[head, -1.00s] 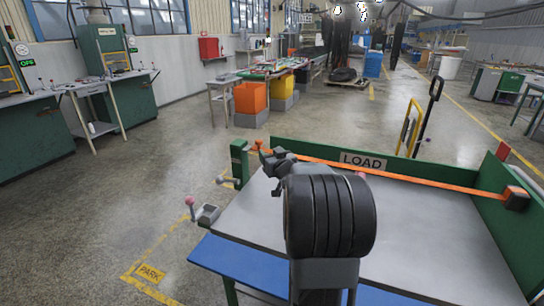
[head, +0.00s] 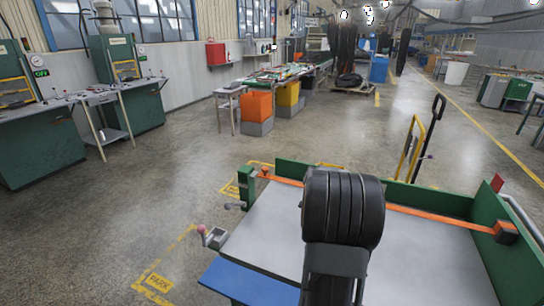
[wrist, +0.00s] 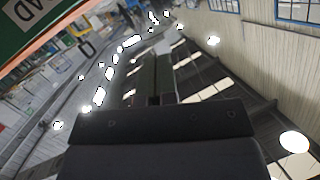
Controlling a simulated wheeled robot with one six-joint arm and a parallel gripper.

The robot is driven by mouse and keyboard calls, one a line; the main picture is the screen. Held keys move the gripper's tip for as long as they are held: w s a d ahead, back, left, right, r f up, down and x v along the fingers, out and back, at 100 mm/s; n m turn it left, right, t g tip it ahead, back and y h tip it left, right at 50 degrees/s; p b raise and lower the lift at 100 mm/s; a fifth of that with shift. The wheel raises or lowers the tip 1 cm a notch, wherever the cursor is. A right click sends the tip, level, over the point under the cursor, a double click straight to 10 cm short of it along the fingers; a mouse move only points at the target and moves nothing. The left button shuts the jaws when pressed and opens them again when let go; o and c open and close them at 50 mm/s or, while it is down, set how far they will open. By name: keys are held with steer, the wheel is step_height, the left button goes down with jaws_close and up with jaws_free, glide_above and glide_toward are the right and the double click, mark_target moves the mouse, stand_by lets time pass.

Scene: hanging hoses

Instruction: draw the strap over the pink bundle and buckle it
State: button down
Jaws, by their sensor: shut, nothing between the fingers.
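The orange strap (head: 440,217) runs along the green back board of the cart bed, from an orange end piece (head: 265,172) at the left to an orange and dark housing (head: 506,232) on the right wall. My arm hides its middle part. A green post (head: 246,187) with a small lever stands at the left back corner. No pink bundle can be made out; my arm covers part of the bed. My gripper (wrist: 155,98) is shut and empty in the wrist view, pointing toward the roof. My arm hides it in the head view.
The grey bed (head: 415,262) looks bare where it shows. A small box with a pink-knobbed lever (head: 213,237) sits at its left edge. A yellow hand truck (head: 412,148) stands behind. The LOAD sign (wrist: 22,12) shows upside down in the wrist view. Open floor lies left.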

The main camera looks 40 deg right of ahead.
steer(key=s+d+f+m+g+y+p, duration=0.1)
steer(key=s+d+f+m+g+p, duration=0.15)
steer(key=s+m+g, duration=0.2)
steer(key=t+y+p, duration=0.4)
steer(key=t+y, duration=0.3)
steer(key=y, duration=0.4)
glide_toward(267, 171)
steer(key=shift+m+g, duration=0.25)
steer(key=p+x, duration=0.4)
steer(key=x, duration=0.3)
steer(key=shift+w+r+p, duration=0.1)
steer(key=shift+w+p, duration=0.1)
steer(key=shift+p, duration=0.15)
